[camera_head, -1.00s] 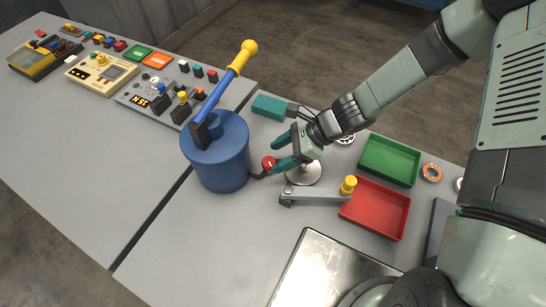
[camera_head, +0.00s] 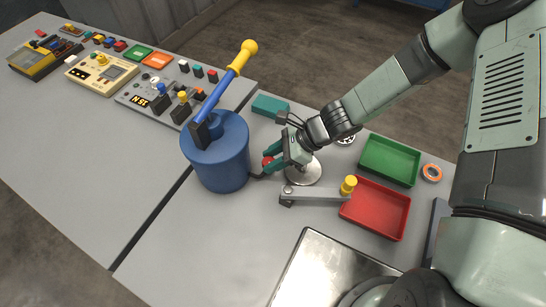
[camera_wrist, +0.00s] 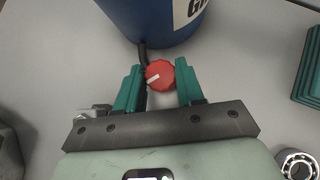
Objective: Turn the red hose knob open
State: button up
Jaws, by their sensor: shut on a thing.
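The red hose knob (camera_head: 267,161) sits low at the right side of the blue drum (camera_head: 217,160), on a dark hose. In the wrist view the knob (camera_wrist: 160,74) is round and ridged, and its white mark points left and slightly down. My gripper (camera_head: 271,164) reaches it from the right, with one teal finger on each side. In the wrist view my gripper (camera_wrist: 158,79) is shut on the knob. The dark hose (camera_wrist: 143,55) runs from the drum to the knob and passes beside the left finger.
A blue lever with a yellow knob (camera_head: 249,46) rises from the drum. A grey crank arm (camera_head: 312,195) with a yellow handle lies in front of my gripper. A red tray (camera_head: 377,235), a green tray (camera_head: 390,183) and a teal block (camera_head: 270,106) are nearby.

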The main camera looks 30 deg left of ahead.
jog(key=shift+n, duration=0.3)
jog(key=n+g+h, duration=0.2)
jog(key=n, duration=0.1)
jog(key=shift+w+a, duration=0.1)
jog(key=shift+w, duration=0.1)
jog(key=shift+a+n+g+h, duration=0.1)
jog(key=shift+n+g+h, duration=0.85)
jog(key=shift+n, duration=0.75)
jog(key=shift+h, duration=0.25)
jog(key=o, duration=1)
jog(key=shift+o, duration=0.2)
jog(key=v, duration=1.1)
